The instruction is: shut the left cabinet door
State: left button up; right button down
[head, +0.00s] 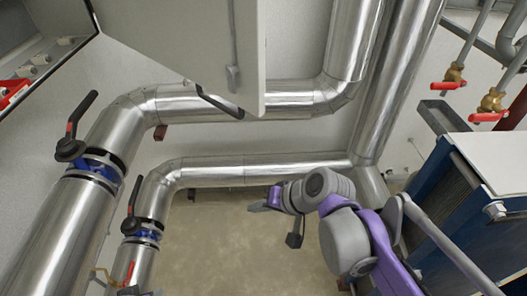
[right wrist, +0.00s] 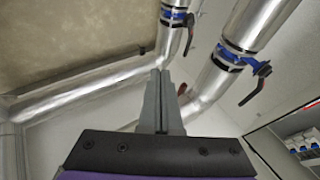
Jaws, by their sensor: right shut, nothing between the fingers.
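My left gripper is out of view.
Shiny pipes (head: 215,103) run behind the door and down the left, with black-handled valves (head: 70,148). A blue plate exchanger (head: 455,190) stands at the right. Red-handled brass valves (head: 452,78) are at the upper right. Bare floor (head: 220,235) shows below the pipes.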

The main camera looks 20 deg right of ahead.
pick_arm(q)
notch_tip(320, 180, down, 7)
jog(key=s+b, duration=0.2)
jog(key=b, duration=0.2)
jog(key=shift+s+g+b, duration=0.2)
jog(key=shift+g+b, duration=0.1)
jog(key=shift+b, duration=0.1)
pick_arm(e)
jog(key=w+r+m+t+y, duration=0.7)
jog(key=w+r, duration=1)
jog(key=w, duration=0.2)
jog(key=shift+w+a+r, duration=0.25)
jog(key=shift+w, duration=0.15)
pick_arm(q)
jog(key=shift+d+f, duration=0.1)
